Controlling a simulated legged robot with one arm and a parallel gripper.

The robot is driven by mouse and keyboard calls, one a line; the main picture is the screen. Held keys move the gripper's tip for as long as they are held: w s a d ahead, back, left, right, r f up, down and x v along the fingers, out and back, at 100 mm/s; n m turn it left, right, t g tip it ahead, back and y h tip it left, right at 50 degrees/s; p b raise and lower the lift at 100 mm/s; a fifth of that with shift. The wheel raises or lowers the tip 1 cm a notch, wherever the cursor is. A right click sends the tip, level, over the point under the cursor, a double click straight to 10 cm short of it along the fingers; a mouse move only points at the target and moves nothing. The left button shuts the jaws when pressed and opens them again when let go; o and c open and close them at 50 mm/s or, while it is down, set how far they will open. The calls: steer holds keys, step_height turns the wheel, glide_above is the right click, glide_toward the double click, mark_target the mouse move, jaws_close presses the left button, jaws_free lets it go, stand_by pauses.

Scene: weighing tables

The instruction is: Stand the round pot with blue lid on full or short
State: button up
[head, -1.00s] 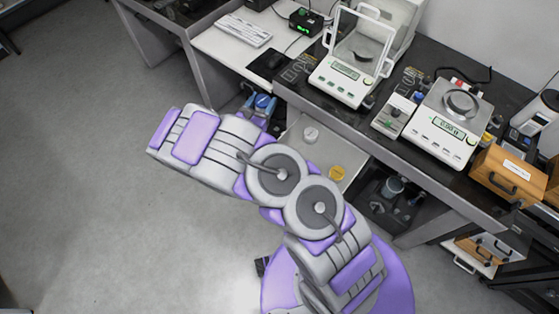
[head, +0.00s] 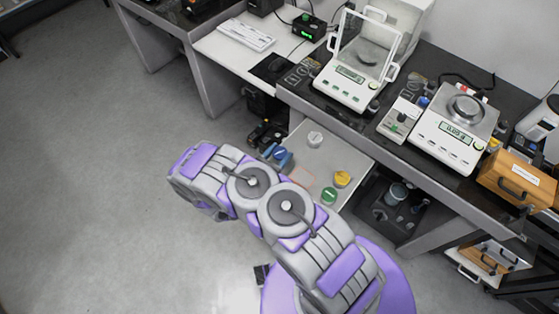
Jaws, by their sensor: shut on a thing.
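My gripper (head: 279,155) is shut on the round pot with the blue lid (head: 281,153), at the left edge of a pale pull-out board (head: 325,158) below the desk. The pot is small and partly hidden by the gripper, and I cannot tell whether it touches the board. A faint pink-outlined patch (head: 302,178) shows on the board to the right of the gripper. I cannot read any marking for full or short.
A white-lidded pot (head: 315,138), a yellow pot (head: 342,179) and a green-lidded pot (head: 329,195) stand on the board. Balances (head: 355,75) (head: 455,128) and wooden drawers (head: 518,178) stand on the dark bench above. Open floor lies to the left.

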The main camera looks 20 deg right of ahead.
mark_target(281, 160)
steer(key=f, duration=0.1)
steer(key=d+f, duration=0.1)
steer(key=f+b, duration=0.1)
steer(key=f, duration=0.1)
steer(key=shift+d, duration=0.25)
steer(key=shift+a, duration=0.4)
steer(key=o, duration=0.9)
steer(key=shift+a, duration=0.1)
steer(key=shift+o, duration=1.4)
steer(key=shift+d, duration=0.35)
